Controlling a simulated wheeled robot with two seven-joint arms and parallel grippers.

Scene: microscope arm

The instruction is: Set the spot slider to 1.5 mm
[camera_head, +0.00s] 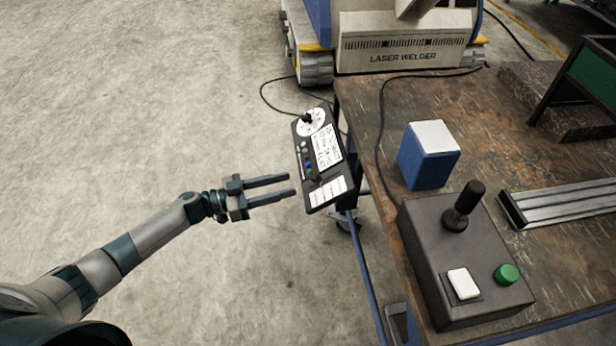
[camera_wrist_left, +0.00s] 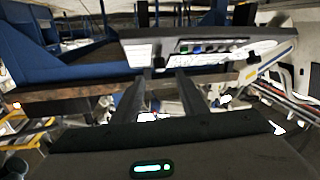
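The dark control panel (camera_head: 337,157) hangs tilted at the table's left edge. It has a white round dial (camera_head: 311,121) with a black knob at its far end, a row of small coloured buttons, and white label areas. A small black knob (camera_head: 317,179) near its close end may be the spot slider; its scale is too small to read. My left gripper (camera_head: 291,185) is open and empty, its two fingers pointing at the panel's close left side, just short of it. In the left wrist view the panel (camera_wrist_left: 205,50) lies ahead of the fingertips. My right gripper is not in view.
The worn table (camera_head: 400,120) carries a blue and white block (camera_head: 428,155), a joystick box (camera_head: 470,262) with a green button, and metal rails (camera_head: 560,203). A laser welder (camera_head: 405,45) stands behind. The floor left of the panel is clear. Cables run along the table.

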